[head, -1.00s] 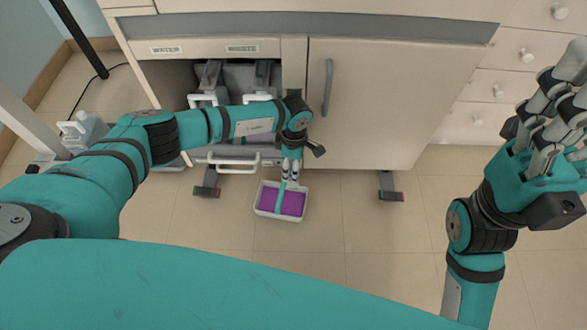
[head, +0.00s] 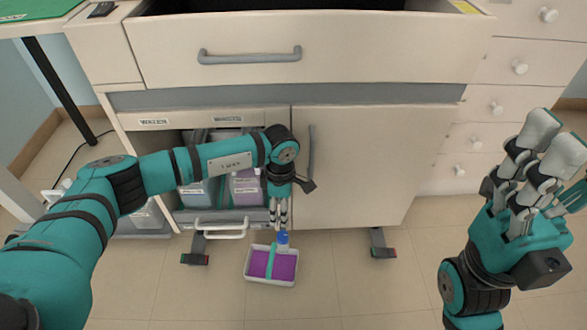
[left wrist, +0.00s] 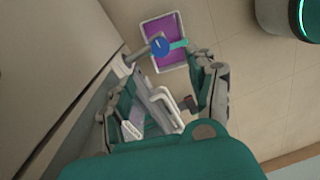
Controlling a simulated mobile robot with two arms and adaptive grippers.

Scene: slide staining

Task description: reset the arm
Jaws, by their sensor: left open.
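My left arm reaches in from the left in the head view. Its gripper (head: 278,222) points down in front of the open cabinet bay and is open. Just below its fingertips is a small blue item (head: 282,239) at the back edge of a white tray (head: 246,279) with a purple inside and a teal strip. In the left wrist view the round blue top (left wrist: 160,46) overlaps the tray (left wrist: 148,22); whether it stands in or beside the tray I cannot tell. My right gripper (head: 535,150) is raised at the right, away from the cabinet, fingers pointing up.
The bay under the labels holds grey and purple containers (head: 245,188) and a white pull handle (head: 220,235). A closed cabinet door (head: 365,165) stands right of it, under a drawer (head: 300,55). Cabinet feet (head: 383,245) stick out onto the floor. Floor at the right is clear.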

